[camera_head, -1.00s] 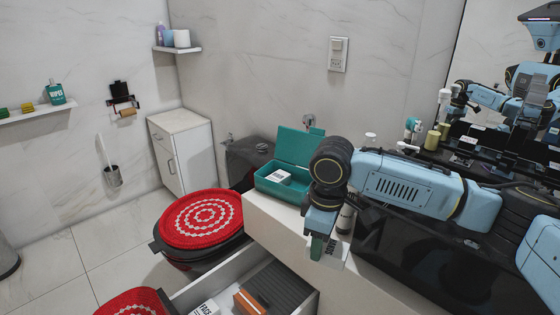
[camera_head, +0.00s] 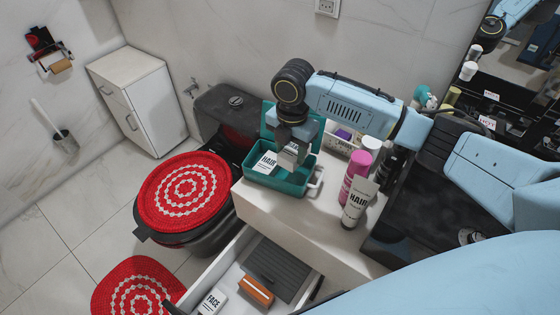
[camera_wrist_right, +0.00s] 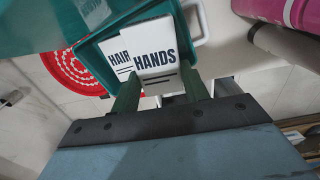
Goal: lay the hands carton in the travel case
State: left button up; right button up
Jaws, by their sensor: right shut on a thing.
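The travel case (camera_head: 277,188) is an open teal box on the counter's left end, its lid up at the back. A white HAIR carton (camera_head: 265,162) sits in its left part; it also shows in the wrist view (camera_wrist_right: 114,57). My right gripper (camera_head: 291,147) is over the case, shut on the white hands carton (camera_wrist_right: 156,46). The carton (camera_head: 288,157) is at the case opening beside the HAIR carton and partly overlaps it in the wrist view. I cannot tell whether it touches the case floor. My left gripper is out of view.
A HAIR tube (camera_head: 357,204), a pink bottle (camera_head: 352,170) and dark bottles (camera_head: 388,165) stand right of the case. A white-rimmed box (camera_head: 340,145) is behind. Below, an open drawer (camera_head: 232,262) holds a FACE carton (camera_head: 212,301) and an orange-brown box (camera_head: 256,290).

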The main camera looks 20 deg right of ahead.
aim_at(290, 171)
notch_tip(290, 171, down, 4)
jog(key=shift+s+f+b, duration=0.15)
jog(key=shift+b, duration=0.2)
notch_tip(290, 171, down, 4)
jog(key=shift+f+b, duration=0.1)
jog(key=shift+b, duration=0.3)
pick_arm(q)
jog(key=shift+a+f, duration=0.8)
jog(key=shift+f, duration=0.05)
pick_arm(e)
jog(key=o, duration=0.7)
jog(key=shift+o, duration=0.2)
